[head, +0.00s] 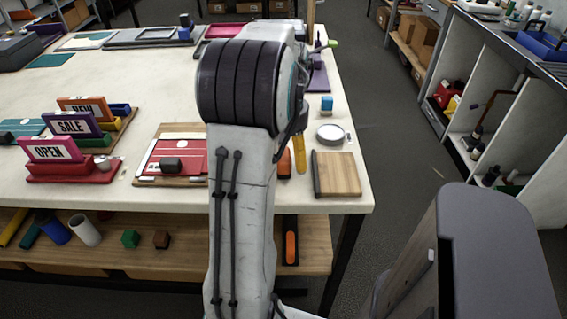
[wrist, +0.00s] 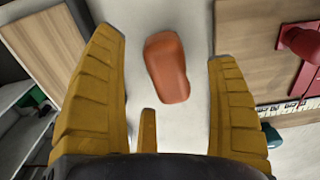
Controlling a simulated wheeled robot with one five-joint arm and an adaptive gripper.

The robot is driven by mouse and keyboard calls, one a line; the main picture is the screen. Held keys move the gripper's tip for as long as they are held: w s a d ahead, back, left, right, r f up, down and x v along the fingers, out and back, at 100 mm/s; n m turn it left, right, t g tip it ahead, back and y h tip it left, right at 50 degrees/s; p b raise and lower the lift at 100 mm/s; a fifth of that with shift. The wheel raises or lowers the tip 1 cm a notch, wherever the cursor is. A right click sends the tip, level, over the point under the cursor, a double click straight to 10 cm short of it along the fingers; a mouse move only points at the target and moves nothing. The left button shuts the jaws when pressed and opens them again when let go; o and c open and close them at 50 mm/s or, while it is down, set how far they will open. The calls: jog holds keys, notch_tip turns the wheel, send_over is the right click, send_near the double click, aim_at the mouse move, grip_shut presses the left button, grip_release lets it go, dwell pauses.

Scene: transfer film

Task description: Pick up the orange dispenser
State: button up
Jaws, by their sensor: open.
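The orange dispenser (wrist: 168,68) lies on the white tabletop in the wrist view. It is a rounded, orange-red, elongated body, seen from above between the two yellow fingers of my gripper (wrist: 165,47). The fingers are spread, with a visible gap on each side of the dispenser, and do not touch it. How high the fingers are above it I cannot tell.
A wooden board (head: 338,174) lies right of my arm, with a round grey item (head: 330,133) behind it. A red clipboard-like pad (head: 178,157) lies left. Colored signs (head: 52,149) stand further left. Another orange item (head: 290,247) is on the lower shelf.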

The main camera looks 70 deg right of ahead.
jog(key=shift+f, duration=0.15)
jog(key=c, duration=1.4)
